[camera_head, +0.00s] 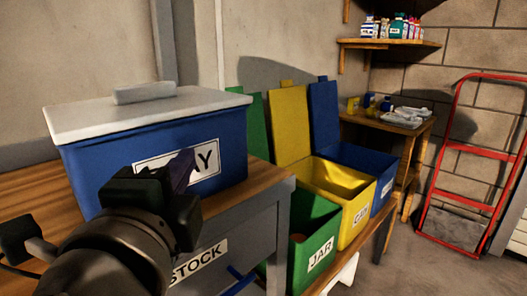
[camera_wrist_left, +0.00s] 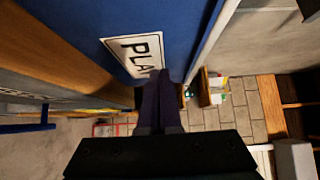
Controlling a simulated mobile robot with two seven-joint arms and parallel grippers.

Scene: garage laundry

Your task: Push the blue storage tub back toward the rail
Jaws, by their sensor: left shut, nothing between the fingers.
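The blue storage tub (camera_head: 232,150) has a pale grey lid (camera_head: 150,110) with a handle and stands upright on a wooden worktop (camera_head: 265,180) at left. Its front label is partly hidden by my left gripper (camera_head: 184,165). In the left wrist view the tub's blue face (camera_wrist_left: 175,25) fills the upper middle, with the label (camera_wrist_left: 135,52) turned sideways. My left gripper's dark fingers (camera_wrist_left: 160,85) are shut and empty at the label; I cannot tell whether they touch the tub. I cannot make out a rail behind the tub. My right gripper is not in view.
Green (camera_head: 312,240), yellow (camera_head: 345,200) and blue (camera_head: 375,170) bins with raised lids stand right of the worktop. A drawer front marked STOCK (camera_head: 235,235) lies below it. A small table (camera_head: 425,128), a shelf (camera_head: 400,43) and a red hand truck (camera_head: 455,150) are farther right.

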